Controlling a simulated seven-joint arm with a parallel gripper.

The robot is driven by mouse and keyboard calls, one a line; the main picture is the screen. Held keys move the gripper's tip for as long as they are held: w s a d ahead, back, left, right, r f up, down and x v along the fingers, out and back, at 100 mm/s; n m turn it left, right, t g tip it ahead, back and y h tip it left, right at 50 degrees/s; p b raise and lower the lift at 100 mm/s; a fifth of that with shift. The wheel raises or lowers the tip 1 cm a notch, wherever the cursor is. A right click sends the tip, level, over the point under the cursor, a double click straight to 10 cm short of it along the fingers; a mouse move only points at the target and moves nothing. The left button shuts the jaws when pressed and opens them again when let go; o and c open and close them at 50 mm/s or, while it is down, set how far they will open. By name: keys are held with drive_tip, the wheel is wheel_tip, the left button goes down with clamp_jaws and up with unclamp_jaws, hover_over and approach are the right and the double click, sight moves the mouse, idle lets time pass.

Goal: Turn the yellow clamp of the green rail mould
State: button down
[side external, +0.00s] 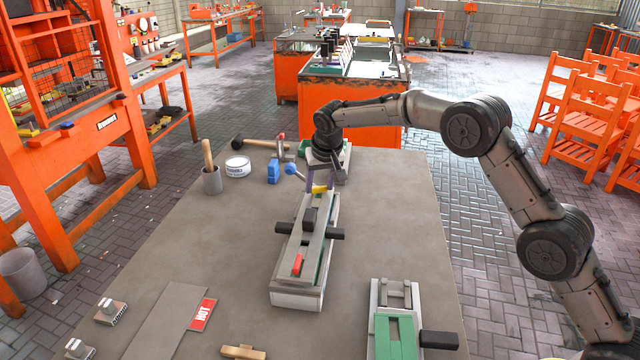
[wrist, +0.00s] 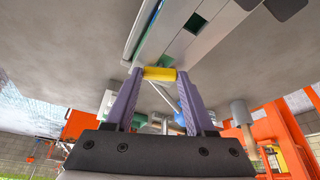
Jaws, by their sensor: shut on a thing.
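The green rail mould (side external: 297,299) is a long pale block with green along its sides, lying on the table in the side view. It also shows in the wrist view (wrist: 196,42). The yellow clamp (side external: 319,189) is a short bar at the mould's far end; in the wrist view the clamp (wrist: 160,74) lies crosswise between my purple fingertips. My gripper (wrist: 161,77) is shut on the clamp, one finger at each end. In the side view my gripper reaches down over that far end and the wrist partly hides what lies behind.
Black handles stick out from the mould's sides, and a red piece (side external: 297,264) lies on top. A second green mould (side external: 393,338) is at the front right. A mallet (side external: 262,145), blue-handled tools, a white tin (side external: 237,167) and a grey cup (side external: 212,181) stand at the back left.

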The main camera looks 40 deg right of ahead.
drive_tip(key=shift+n, duration=0.3)
drive_tip(key=n+y, duration=0.1)
drive_tip(key=n, duration=0.3)
drive_tip(key=n+y, duration=0.1)
drive_tip(key=n, duration=0.1)
drive_tip(key=shift+d+y, duration=0.3)
drive_tip(key=shift+d, duration=0.05)
drive_tip(key=n+y, duration=0.1)
drive_tip(key=n, duration=0.2)
drive_tip(key=n+g+y, duration=0.1)
drive_tip(key=n, duration=0.2)
drive_tip(key=shift+d, duration=0.2)
drive_tip(key=shift+c, duration=1.2)
unclamp_jaws()
drive_tip(key=shift+w, duration=0.1)
